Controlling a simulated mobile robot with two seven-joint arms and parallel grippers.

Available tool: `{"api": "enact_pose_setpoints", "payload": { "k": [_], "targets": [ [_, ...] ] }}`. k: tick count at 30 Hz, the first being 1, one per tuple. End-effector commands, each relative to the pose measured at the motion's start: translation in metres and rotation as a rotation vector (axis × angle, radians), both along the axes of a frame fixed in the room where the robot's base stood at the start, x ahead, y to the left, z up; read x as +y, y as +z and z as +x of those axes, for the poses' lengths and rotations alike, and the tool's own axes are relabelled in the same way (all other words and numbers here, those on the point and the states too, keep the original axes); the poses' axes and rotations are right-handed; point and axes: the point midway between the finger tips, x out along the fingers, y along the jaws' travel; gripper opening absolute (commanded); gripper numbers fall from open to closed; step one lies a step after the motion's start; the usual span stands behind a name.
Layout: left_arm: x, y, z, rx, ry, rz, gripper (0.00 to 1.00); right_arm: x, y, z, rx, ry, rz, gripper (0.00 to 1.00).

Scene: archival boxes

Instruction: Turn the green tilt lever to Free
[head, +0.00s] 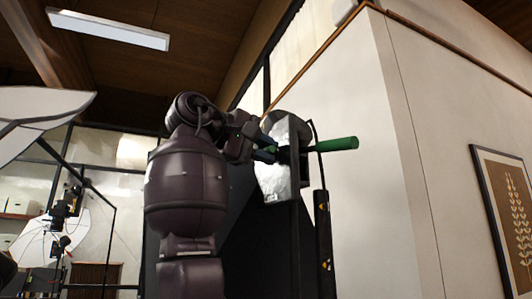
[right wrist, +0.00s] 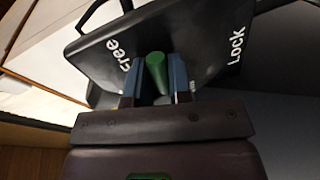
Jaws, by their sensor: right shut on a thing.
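The green tilt lever (right wrist: 156,72) sits between the two fingers of my right gripper (right wrist: 154,82) in the right wrist view. The gripper is shut on it. Behind it is a dark plate (right wrist: 205,30) with the white word "Free" to the left and "Lock" to the right; the lever stands between the two words. In the head view my right gripper (head: 266,149) is at the pale, shiny plate of the device (head: 276,180). A long green handle (head: 338,144) sticks out to the right; I cannot tell if it joins the lever. My left gripper is not in view.
A dark upright post (head: 322,235) stands just right of the device. A white wall (head: 365,200) is close behind on the right, with a framed picture (head: 507,215). White umbrellas (head: 35,240) and stands are at the left.

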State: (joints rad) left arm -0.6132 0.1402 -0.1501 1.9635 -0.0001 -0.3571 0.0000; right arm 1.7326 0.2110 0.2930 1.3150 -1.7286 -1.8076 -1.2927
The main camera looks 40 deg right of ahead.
Motion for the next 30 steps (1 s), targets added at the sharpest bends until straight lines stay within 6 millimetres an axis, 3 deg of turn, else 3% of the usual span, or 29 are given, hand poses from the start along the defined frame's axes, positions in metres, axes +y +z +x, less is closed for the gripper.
{"api": "enact_pose_setpoints", "payload": {
  "k": [10, 26, 27, 30],
  "targets": [
    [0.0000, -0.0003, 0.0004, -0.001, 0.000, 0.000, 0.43, 0.0000, 0.0013, 0.0024, 0.145, 0.005, 0.015, 0.00],
    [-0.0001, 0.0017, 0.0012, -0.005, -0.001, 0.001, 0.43, 0.0000, 0.0019, 0.0026, 0.171, 0.005, 0.016, 0.00],
    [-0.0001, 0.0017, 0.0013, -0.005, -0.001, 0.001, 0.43, 0.0000, 0.0019, 0.0027, 0.171, 0.005, 0.016, 0.20],
    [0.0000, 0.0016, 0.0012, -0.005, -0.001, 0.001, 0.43, 0.0000, 0.0020, 0.0024, 0.170, 0.004, 0.016, 0.35]
  ]
}}
